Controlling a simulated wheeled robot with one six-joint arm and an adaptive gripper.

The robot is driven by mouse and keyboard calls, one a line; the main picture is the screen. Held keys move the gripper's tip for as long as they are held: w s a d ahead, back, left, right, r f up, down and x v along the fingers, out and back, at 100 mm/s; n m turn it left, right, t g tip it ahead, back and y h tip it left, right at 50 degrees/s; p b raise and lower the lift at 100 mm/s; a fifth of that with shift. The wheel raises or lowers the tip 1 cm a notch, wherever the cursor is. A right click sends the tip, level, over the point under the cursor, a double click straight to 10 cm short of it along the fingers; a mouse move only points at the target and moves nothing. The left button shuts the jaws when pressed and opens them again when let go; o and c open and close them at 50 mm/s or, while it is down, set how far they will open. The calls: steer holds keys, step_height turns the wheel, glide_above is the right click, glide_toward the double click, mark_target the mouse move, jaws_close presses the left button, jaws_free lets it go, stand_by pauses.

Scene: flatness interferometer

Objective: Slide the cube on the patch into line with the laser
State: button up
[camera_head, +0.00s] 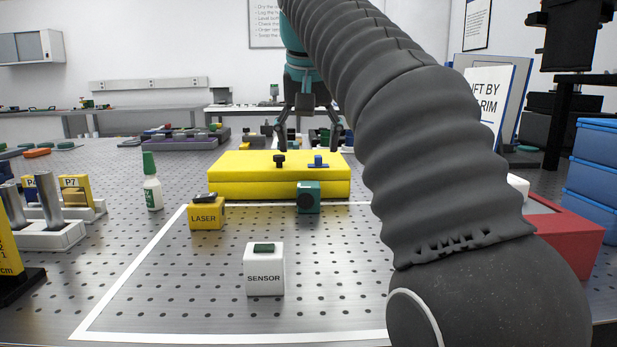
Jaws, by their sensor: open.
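A teal cube (308,197) with a dark round opening in its front stands at the back of a white-outlined patch (132,263) on the perforated table. It is just in front of a long yellow block (240,187). A yellow box marked LASER (205,216) stands to its left, near the patch's left line. A white box marked SENSOR (264,274) with a dark green top stands nearer, left of the teal cube. My gripper (309,140) is open, points down and looks empty above the yellow block. Its depth relative to the cube is hard to tell.
A black knob (279,160) and a blue one (318,161) stand on the yellow block. A green-capped bottle (151,184) is left of the patch. A red box (565,233) and blue drawers (594,169) are at right. My arm hides the patch's right side. The front-left patch is clear.

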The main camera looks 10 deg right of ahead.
mark_target(309, 185)
steer(key=x, duration=1.1)
steer(key=shift+w+f+b, duration=0.1)
steer(key=shift+f+b, duration=0.3)
